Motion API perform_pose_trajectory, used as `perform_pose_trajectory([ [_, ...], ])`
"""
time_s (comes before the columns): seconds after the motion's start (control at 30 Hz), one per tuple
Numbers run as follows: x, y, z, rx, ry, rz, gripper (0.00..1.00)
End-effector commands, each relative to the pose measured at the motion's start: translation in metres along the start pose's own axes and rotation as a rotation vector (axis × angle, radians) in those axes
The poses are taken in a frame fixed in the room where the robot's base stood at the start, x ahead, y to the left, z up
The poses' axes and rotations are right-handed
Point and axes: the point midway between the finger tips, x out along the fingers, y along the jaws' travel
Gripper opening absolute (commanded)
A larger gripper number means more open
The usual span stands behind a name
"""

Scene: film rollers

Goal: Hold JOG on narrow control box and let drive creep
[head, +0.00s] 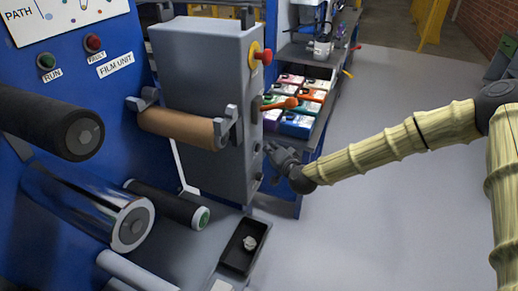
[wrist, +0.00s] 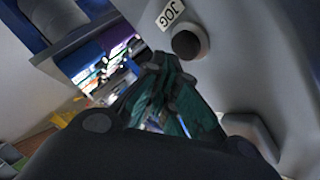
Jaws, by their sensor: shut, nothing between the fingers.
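The narrow grey control box (head: 203,85) stands in the middle of the head view. Its side face carries a red knob on a yellow base (head: 260,57) and an orange-handled lever (head: 280,104). My gripper (head: 273,150) is at the lower part of that face, beside the box's edge. In the wrist view a JOG label (wrist: 170,14) sits beside a dark round button (wrist: 187,42). My gripper's closed fingertips (wrist: 166,62) are just below and left of this button. I cannot tell whether they touch it. The fingers hold nothing.
A brown roller (head: 178,128) juts from the box's front. Blue film unit (head: 115,95) with dark and shiny rollers stands left. A black tray (head: 243,247) lies below. A bench with several colored boxes (head: 299,117) is behind. The floor (head: 400,220) to the right is clear.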

Motion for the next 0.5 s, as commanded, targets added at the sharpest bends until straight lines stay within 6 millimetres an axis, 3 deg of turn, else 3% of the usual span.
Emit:
perform_pose_trajectory([
  [0.5, -0.019, 0.014, -0.014, 0.0, 0.001, 0.001, 0.0],
])
